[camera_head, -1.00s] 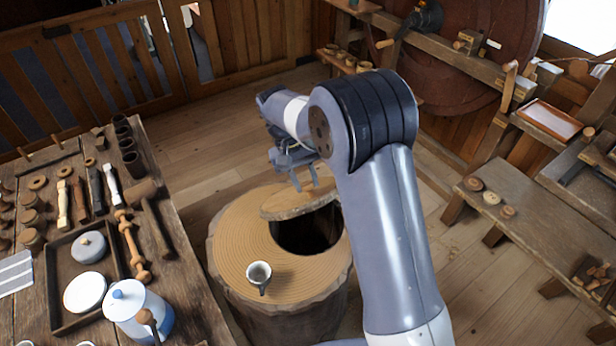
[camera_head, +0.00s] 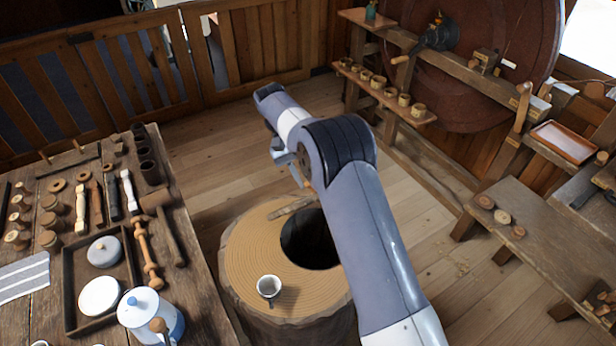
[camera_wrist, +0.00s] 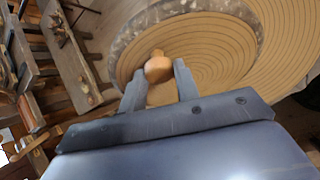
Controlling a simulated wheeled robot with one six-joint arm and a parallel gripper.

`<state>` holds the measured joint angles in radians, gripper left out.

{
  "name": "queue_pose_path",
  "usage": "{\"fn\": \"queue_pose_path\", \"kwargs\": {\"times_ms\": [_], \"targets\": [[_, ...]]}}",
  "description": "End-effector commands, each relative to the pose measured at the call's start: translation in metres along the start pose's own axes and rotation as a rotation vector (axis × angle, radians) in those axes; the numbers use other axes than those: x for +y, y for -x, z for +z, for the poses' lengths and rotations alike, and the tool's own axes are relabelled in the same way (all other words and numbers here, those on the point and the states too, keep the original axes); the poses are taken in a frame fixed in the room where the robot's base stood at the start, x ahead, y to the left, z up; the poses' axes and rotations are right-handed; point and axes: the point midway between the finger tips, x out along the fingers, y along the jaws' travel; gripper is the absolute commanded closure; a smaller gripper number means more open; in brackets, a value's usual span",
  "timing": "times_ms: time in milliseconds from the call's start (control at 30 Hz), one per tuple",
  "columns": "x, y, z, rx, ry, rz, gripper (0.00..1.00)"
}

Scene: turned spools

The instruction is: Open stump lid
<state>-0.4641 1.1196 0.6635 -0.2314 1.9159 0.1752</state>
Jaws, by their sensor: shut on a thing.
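The wooden stump (camera_head: 250,260) stands on the floor with a ringed top and a dark round opening (camera_head: 310,240). Its lid (camera_head: 290,208) shows at the far left edge of the opening, as a narrow tilted strip; my arm hides part of it. In the wrist view the lid (camera_wrist: 205,55) is a ringed disc with a rough grey rim. My gripper (camera_wrist: 158,82) is shut on the lid's rounded wooden knob (camera_wrist: 158,68), one finger on each side. In the head view my gripper (camera_head: 302,176) is largely hidden behind my arm.
A white cup (camera_head: 269,288) stands on the stump top, near its front. A workbench (camera_head: 200,290) with tools and a tray (camera_head: 70,270) is at left. A low bench (camera_head: 530,220) with small turned pieces is at right. Open floor lies behind the stump.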

Motion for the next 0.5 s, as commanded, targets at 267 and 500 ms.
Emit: {"fn": "queue_pose_path", "kwargs": {"times_ms": [267,500], "targets": [[-0.0001,0.0008,-0.0006,-0.001,0.001,0.001,1.0],[-0.0001,0.0008,-0.0006,-0.001,0.001,0.001,0.62]]}}
